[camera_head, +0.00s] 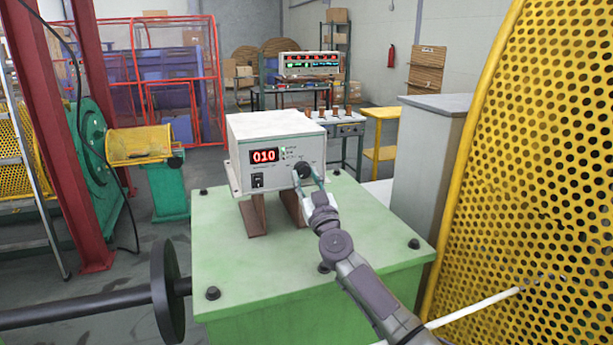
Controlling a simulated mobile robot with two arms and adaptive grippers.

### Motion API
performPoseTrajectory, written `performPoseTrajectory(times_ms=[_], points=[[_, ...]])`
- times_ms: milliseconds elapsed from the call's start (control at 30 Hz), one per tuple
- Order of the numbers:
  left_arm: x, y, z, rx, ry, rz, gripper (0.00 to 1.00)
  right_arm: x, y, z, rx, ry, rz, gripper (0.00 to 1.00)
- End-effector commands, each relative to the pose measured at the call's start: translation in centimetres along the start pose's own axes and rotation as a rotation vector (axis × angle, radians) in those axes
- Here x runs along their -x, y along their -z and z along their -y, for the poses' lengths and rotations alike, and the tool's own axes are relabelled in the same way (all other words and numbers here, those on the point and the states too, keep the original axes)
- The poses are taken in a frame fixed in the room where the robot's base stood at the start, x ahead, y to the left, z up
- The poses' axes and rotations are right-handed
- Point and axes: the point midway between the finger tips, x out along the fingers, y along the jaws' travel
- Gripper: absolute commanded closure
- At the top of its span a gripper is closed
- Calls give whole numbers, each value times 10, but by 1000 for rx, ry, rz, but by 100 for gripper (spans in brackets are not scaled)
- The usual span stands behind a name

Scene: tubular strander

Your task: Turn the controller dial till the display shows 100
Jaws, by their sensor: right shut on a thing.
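The controller (250,130) is a pale box on brown metal feet on top of a green machine housing. Its red display (264,156) reads 010. A black switch sits below the display. The dark dial (302,169) is at the right of the front face. My right gripper (308,178) reaches up from the lower right and is shut on the dial, with its fingers on either side. The fingers hide part of the dial. My left gripper is not in view.
The green housing top (240,265) has several dark bolts and free room around the controller. A yellow perforated guard (530,170) stands close on the right, beside a grey cabinet (425,160). A black shaft with a disc (168,290) is at lower left.

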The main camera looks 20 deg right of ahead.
Motion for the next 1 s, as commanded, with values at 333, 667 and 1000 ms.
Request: performPoseTrajectory(times_ms=[333, 667, 1000], points=[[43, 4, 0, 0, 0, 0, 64, -2, 5, 4, -264, -106, 18, 97], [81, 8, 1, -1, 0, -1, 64, -2, 6, 7, -555, -225, 32, 97], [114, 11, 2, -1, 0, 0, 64, -2, 7, 9, -820, -332, 44, 97]])
